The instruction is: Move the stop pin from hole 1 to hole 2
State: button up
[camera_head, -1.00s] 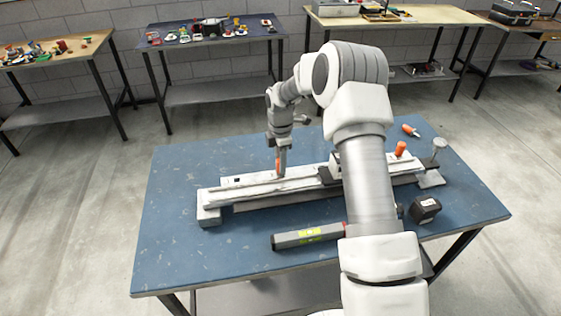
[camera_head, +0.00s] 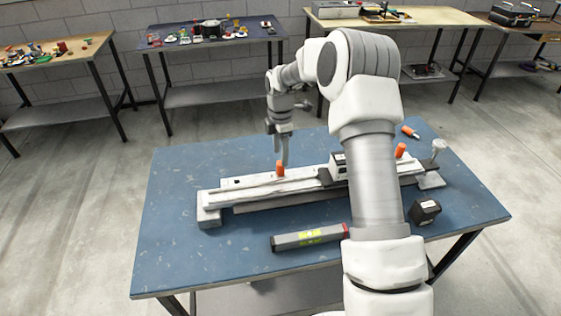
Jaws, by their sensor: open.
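An orange stop pin (camera_head: 280,168) stands upright in the top of a long pale rail fixture (camera_head: 210,196) on the blue table. My gripper (camera_head: 285,160) points down just behind and above this pin; it is open and apart from it as far as I can see. A dark hole (camera_head: 237,181) shows in the rail to the left of the pin. No hole numbers are legible. A second orange pin-like piece (camera_head: 400,150) stands near the rail's right end. My arm hides part of the rail's right half.
A dark block with a carriage (camera_head: 337,167) sits on the rail. A grey tool with a yellow-green label (camera_head: 308,237) lies in front, a black box (camera_head: 424,211) at right and an orange-handled tool (camera_head: 410,132) behind. The table's left side (camera_head: 175,230) is clear.

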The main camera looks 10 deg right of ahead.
notch_tip(320, 180, up, 12)
jog(key=shift+r, duration=0.25)
jog(key=s+r+m+t+h, duration=0.1)
jog(key=s+r+m+t, duration=0.2)
jog(key=s+r+m, duration=0.95)
jog(key=s+m+t+y, duration=0.1)
jog(key=s+m, duration=0.6)
jog(key=s, duration=1.6)
jog(key=shift+s+d+f+t, duration=0.15)
jog(key=shift+f+t, duration=0.25)
jog(key=shift+t, duration=0.4)
